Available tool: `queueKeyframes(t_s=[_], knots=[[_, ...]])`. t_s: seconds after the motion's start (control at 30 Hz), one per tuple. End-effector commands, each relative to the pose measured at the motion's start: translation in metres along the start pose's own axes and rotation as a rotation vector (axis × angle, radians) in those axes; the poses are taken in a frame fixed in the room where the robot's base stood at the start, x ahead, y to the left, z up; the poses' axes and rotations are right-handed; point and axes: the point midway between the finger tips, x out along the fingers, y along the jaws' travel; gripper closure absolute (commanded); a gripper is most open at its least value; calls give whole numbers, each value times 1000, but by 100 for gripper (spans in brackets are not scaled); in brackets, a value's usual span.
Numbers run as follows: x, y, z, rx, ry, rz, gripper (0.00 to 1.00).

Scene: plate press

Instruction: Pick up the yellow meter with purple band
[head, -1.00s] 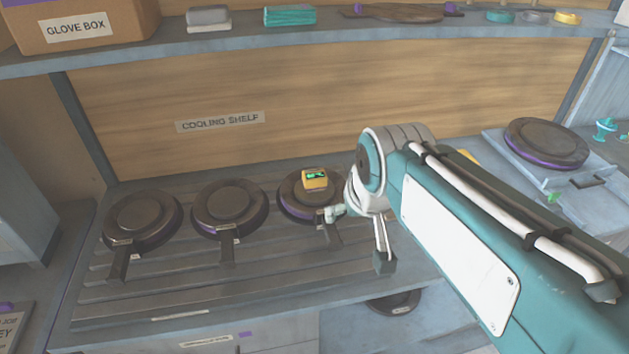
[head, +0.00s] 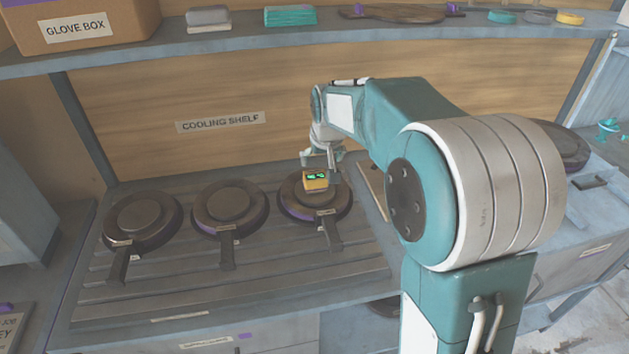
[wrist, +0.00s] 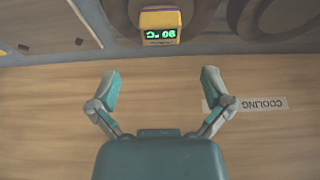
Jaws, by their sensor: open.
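The yellow meter (head: 315,181) with a lit green display sits on top of the rightmost of three dark round plates (head: 296,212) on the slatted shelf. In the wrist view the meter (wrist: 160,28) is near the top centre, its display upside down, with a purple band along its edge. My gripper (head: 322,162) is just behind and above the meter in the head view, partly hidden by its own links. In the wrist view my gripper (wrist: 157,80) is open and empty, its fingers spread wide, with the meter beyond the fingertips and apart from them.
Two more dark plates with handles stand left on the slatted shelf (head: 170,295). A wooden back wall with a COOLING SHELF label (head: 220,122) rises close behind my gripper. An upper shelf (head: 340,38) carries a GLOVE BOX carton (head: 85,25) and small items.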

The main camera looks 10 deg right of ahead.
Motion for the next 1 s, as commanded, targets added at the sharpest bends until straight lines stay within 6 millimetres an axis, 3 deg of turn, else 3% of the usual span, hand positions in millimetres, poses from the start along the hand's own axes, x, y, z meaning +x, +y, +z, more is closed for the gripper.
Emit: queueKeyframes(t_s=[0.1,0.23,0.37,0.6,0.83,1.0], knots=[[23,0,-12,0,-7,0,0],[34,0,-18,0,-9,0,0],[45,0,-19,0,-12,0,0],[83,0,-19,0,-12,0,0],[103,0,-19,0,-11,0,0],[130,-1,-20,0,-13,0,0]])
